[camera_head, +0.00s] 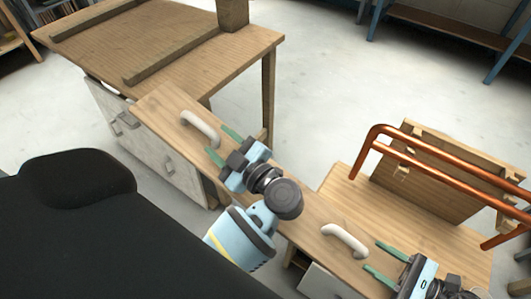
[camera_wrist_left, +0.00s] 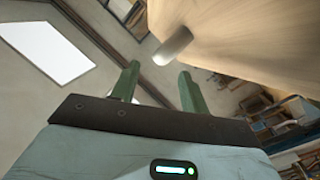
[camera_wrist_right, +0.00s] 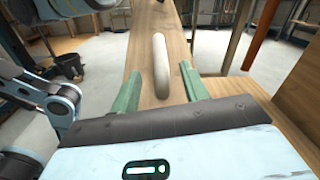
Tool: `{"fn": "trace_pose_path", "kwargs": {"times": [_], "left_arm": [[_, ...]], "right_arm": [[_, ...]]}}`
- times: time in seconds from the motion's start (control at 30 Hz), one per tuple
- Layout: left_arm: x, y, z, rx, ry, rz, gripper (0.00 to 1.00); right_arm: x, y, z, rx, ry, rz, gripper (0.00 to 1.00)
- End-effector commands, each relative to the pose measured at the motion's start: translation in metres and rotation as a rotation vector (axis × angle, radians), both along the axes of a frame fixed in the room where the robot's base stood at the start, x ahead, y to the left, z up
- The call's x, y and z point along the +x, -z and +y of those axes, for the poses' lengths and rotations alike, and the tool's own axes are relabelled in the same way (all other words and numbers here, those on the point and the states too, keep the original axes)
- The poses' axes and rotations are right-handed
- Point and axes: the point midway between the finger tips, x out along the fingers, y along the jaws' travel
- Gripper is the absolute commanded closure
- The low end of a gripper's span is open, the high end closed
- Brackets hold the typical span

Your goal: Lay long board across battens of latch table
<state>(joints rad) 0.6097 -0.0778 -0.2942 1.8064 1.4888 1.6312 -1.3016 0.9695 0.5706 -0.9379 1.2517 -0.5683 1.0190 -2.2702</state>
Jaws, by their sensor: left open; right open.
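The long board (camera_head: 262,190) is a pale plank with two white handles. It spans from beside the latch table to the right-hand bench. The latch table (camera_head: 185,25) is at upper left, with two dark battens (camera_head: 172,60) on its top. My left gripper (camera_head: 215,139) is open beside the left handle (camera_head: 201,128), which also shows ahead of its fingers in the left wrist view (camera_wrist_left: 172,46). My right gripper (camera_head: 371,255) is open beside the right handle (camera_head: 345,240), which lies ahead between its fingers in the right wrist view (camera_wrist_right: 161,66). Contact beneath the board's left end is unclear.
A wooden bench (camera_head: 445,240) at right carries an upright wooden panel (camera_head: 430,180) and copper pipes (camera_head: 440,165) close to my right gripper. A post (camera_head: 232,14) stands on the latch table. A white cabinet (camera_head: 150,150) is below the board's left end. Open floor lies behind.

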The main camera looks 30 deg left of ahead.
Motion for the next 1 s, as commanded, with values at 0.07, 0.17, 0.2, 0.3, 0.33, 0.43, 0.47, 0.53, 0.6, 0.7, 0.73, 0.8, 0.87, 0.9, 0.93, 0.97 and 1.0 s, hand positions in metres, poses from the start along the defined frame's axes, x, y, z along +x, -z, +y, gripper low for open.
{"fn": "trace_pose_path", "kwargs": {"times": [0.07,0.17,0.2,0.3,0.33,0.43,0.47,0.53,0.6,0.7,0.73,0.8,0.87,0.9,0.93,0.97,1.0], "left_arm": [[0.0,0.0,0.0,0.001,0.001,0.0,0.55],[0.0,0.0,0.0,0.001,0.0,-0.001,0.55],[0.0,0.0,0.001,0.002,0.0,-0.001,0.55],[0.001,0.0,0.006,0.003,0.0,-0.002,0.55],[0.001,-0.001,0.009,0.004,0.0,-0.002,0.55],[0.004,-0.001,0.02,0.005,0.0,-0.002,0.55],[0.005,-0.001,0.025,0.007,-0.001,-0.003,0.55],[0.007,-0.001,0.035,0.006,-0.001,-0.002,0.55],[0.009,-0.001,0.045,0.006,-0.001,-0.002,0.55],[0.012,-0.001,0.057,0.005,0.0,-0.002,0.55],[0.013,-0.001,0.061,0.007,0.0,-0.003,0.55],[0.015,-0.001,0.067,0.005,0.0,-0.002,0.55],[0.015,-0.001,0.071,0.005,0.001,-0.002,0.55],[0.016,-0.001,0.074,0.005,0.0,-0.002,0.55],[0.016,-0.001,0.075,0.004,0.001,-0.002,0.55],[0.016,-0.001,0.076,0.004,0.001,-0.002,0.55],[0.017,0.0,0.076,0.003,0.001,-0.002,0.55]], "right_arm": [[0.0,0.0,0.0,0.0,0.001,0.001,0.55],[0.0,0.0,0.0,0.001,0.002,0.002,0.55],[0.0,0.0,0.001,0.002,0.002,0.003,0.55],[0.001,-0.001,0.006,0.003,0.002,0.003,0.55],[0.001,-0.001,0.009,0.003,0.002,0.003,0.55],[0.001,-0.001,0.021,0.004,0.0,0.003,0.55],[0.002,-0.001,0.025,0.004,0.0,0.003,0.55],[0.002,-0.001,0.036,0.004,0.0,0.004,0.55],[0.003,-0.001,0.046,0.005,0.002,0.004,0.55],[0.004,-0.001,0.059,0.004,0.001,0.005,0.55],[0.004,-0.001,0.062,0.004,0.002,0.005,0.55],[0.005,-0.001,0.069,0.003,0.003,0.005,0.55],[0.005,-0.001,0.073,0.003,0.003,0.005,0.55],[0.005,-0.001,0.075,0.002,0.003,0.005,0.55],[0.005,0.0,0.076,0.002,0.003,0.005,0.55],[0.005,0.0,0.077,0.002,0.003,0.005,0.55],[0.005,0.0,0.078,0.002,0.003,0.005,0.55]]}}
